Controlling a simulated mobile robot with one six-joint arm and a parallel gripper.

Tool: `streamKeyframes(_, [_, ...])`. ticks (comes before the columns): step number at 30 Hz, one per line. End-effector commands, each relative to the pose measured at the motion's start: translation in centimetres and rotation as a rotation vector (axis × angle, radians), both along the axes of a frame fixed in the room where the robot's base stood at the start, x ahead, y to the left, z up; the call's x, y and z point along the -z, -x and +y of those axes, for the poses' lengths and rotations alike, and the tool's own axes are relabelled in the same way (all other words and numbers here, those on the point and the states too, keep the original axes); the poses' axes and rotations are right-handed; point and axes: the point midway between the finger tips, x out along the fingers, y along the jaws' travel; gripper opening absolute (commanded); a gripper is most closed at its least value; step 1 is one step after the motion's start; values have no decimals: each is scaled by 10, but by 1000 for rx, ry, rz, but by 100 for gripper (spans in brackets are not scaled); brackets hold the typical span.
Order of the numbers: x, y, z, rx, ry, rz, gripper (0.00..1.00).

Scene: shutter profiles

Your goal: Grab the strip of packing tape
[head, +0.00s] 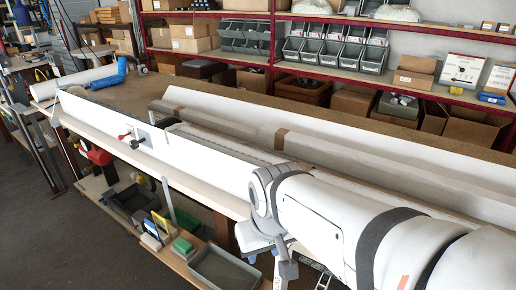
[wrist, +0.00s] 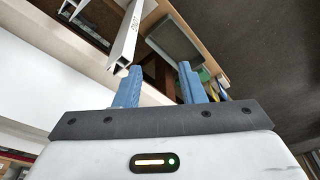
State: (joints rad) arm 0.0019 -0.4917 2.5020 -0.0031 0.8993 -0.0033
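Two brown bands that look like packing tape show in the head view. One tape band (head: 280,139) wraps across the long white profiles near the middle, and another tape band (head: 177,112) crosses them further left. I cannot tell which is the strip meant. No tape is clear in the wrist view. My gripper (wrist: 158,86) has two blue fingers standing apart with nothing between them. It is beside the front of the bench, above the lower shelf. In the head view my arm covers the right front, and the fingers cannot be made out.
Long white profiles (head: 350,161) lie along the bench. A white profile end (wrist: 124,45) points toward my left finger. A grey tray (head: 222,268) sits on the lower shelf and also shows in the wrist view (wrist: 174,40). Red racks with bins stand behind.

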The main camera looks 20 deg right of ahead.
Motion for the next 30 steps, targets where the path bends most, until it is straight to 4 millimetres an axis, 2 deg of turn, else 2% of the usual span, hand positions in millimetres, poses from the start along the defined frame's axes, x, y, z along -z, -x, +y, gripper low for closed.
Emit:
streamKeyframes(2, [0,0,0,0,0,-1,38])
streamKeyframes(5, [-3,-3,-1,14,-2,3,46])
streamKeyframes(8, [-14,-17,-5,72,-10,19,54])
streamKeyframes(11, [-29,-42,-12,184,-25,50,63])
streamKeyframes(13, [-40,-66,-25,286,-38,75,68])
streamKeyframes(15, [-49,-91,-42,396,-52,102,69])
streamKeyframes(21, [-54,-150,-93,685,-85,170,69])
streamKeyframes(25, [-49,-174,-120,815,-98,196,69])
streamKeyframes(30, [-42,-188,-137,901,-106,214,69])
